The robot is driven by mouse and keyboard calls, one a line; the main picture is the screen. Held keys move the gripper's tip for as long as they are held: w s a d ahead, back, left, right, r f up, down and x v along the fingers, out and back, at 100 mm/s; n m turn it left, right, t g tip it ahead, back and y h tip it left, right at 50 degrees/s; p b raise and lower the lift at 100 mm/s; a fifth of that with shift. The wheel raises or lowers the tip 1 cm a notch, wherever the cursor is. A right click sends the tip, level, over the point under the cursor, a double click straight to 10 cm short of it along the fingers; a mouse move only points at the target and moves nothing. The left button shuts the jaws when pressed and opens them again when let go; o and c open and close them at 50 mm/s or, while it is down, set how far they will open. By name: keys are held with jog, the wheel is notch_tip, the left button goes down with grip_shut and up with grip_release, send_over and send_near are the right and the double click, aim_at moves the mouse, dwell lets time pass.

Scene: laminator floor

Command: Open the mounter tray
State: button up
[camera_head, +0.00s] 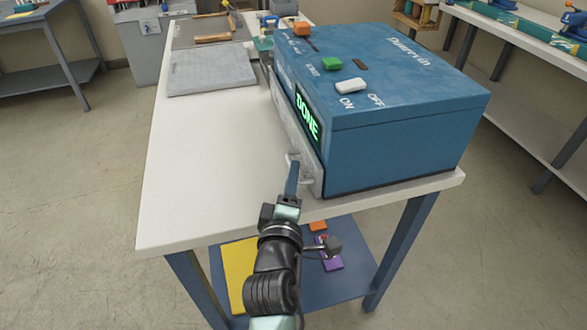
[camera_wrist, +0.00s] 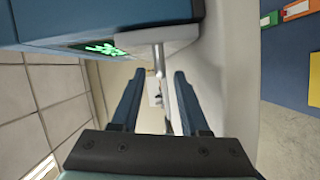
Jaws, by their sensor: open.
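The blue mounter (camera_head: 400,100) stands on the white table, with a green DONE on its front display (camera_head: 307,117). Its grey tray (camera_head: 285,122) runs along the lower front, close against the body. A thin metal handle (camera_head: 294,175) sticks out from the tray's near end. My gripper (camera_head: 292,166) is at this handle, open. In the wrist view, my two blue fingers (camera_wrist: 155,85) stand apart on either side of the handle (camera_wrist: 158,62), with a visible gap. The grey tray front (camera_wrist: 165,40) is just beyond the fingertips. I cannot tell whether either finger touches the handle.
The white tabletop (camera_head: 200,150) is clear left of the mounter. A grey slab (camera_head: 211,72) lies farther back. The mounter's top has orange, green and white switches. Yellow, orange and purple items lie on the shelf below (camera_head: 345,262).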

jog(key=shift+w+d+f, duration=0.1)
jog(key=shift+w+d, duration=0.1)
jog(key=shift+w, duration=1.55)
jog(key=shift+c, duration=0.3)
grip_shut()
